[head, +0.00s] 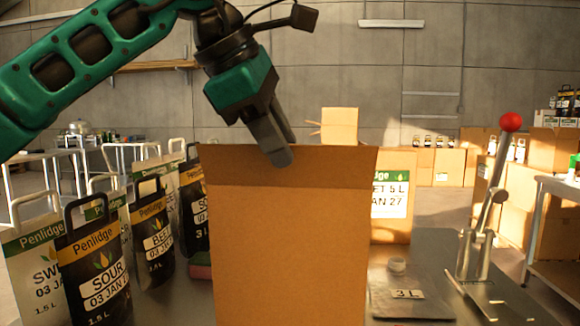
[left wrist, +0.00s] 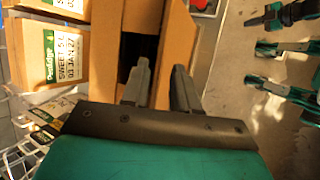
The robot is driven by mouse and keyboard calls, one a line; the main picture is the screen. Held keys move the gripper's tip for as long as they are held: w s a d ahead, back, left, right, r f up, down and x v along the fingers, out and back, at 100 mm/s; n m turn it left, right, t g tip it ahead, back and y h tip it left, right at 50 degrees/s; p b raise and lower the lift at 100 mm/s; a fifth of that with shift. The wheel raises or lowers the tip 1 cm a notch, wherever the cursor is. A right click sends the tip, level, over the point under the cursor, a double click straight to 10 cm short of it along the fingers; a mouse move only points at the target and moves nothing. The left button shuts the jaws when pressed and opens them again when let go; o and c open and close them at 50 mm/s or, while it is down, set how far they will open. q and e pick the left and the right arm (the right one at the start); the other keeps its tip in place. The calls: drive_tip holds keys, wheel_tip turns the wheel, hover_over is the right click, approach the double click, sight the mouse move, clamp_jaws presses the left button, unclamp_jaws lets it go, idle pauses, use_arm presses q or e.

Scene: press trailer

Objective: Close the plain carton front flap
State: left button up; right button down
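The plain carton (head: 288,250) stands upright in the middle of the head view, its brown front face towards me. Its front flap (head: 330,166) shows as a darker band standing up along the top of that face. My left gripper (head: 285,150) comes down from above at the flap's top edge, with its fingertips overlapping the flap in the picture. In the left wrist view, the two fingers (left wrist: 160,85) are apart, close above the carton's brown panels (left wrist: 180,35). A dark opening shows to the left of them. I cannot tell whether the fingers touch the flap. My right gripper is not in view.
Several labelled pouches (head: 95,265) stand close on the left. A lever press with a red knob (head: 511,122) stands on the right, beside a plate marked 3L (head: 408,294). A labelled carton (head: 392,205) is behind. The space above the carton is free apart from my arm.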

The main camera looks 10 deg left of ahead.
use_arm(q)
drive_tip(key=shift+x, duration=1.9)
drive_tip(key=shift+r, duration=0.1)
drive_tip(key=shift+c, duration=0.4)
clamp_jaws()
